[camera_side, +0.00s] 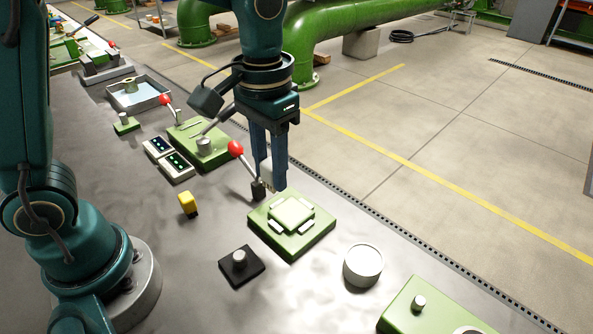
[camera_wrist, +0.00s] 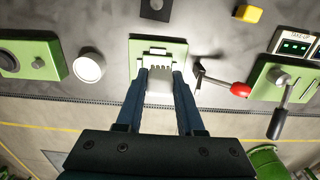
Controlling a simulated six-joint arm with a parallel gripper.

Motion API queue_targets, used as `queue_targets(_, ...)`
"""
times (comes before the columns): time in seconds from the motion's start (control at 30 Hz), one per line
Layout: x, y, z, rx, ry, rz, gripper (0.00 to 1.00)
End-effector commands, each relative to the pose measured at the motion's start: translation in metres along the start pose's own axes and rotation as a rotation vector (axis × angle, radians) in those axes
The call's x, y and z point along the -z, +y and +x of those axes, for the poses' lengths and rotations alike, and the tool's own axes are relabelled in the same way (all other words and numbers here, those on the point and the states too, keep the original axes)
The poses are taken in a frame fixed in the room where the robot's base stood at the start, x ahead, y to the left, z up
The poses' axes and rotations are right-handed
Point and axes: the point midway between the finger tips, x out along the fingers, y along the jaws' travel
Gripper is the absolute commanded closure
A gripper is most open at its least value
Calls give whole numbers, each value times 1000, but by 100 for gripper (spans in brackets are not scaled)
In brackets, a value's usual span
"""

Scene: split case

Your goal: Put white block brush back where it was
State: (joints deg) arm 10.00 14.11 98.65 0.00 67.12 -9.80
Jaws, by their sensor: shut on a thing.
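The white block brush (camera_side: 267,168) is between the two fingers of my gripper (camera_side: 269,180), which is shut on it. It hangs above the far side of a green plate (camera_side: 322,237) with a raised pale square pad (camera_side: 292,212) and small white blocks around the pad. In the wrist view, the brush (camera_wrist: 160,86) sits between the fingertips (camera_wrist: 160,80), with several pale teeth at its far end. The green plate (camera_wrist: 176,50) lies behind it, partly hidden by the brush and fingers. The brush appears clear of the plate.
A red-knobbed lever (camera_side: 236,149) stands close beside my gripper. A yellow block (camera_side: 188,204), a black plate with a knob (camera_side: 240,267) and a white cylinder (camera_side: 362,266) stand nearby. Another green fixture (camera_side: 405,310) is at the front right. Bare metal tabletop separates them.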

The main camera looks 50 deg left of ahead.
Motion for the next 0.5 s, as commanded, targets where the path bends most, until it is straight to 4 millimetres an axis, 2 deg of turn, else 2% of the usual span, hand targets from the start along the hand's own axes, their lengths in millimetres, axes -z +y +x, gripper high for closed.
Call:
queue_targets(0.3, -24, 41, 1, 0, 2, 3, 100)
queue_targets(0.5, -38, 74, 21, 3, -3, 6, 100)
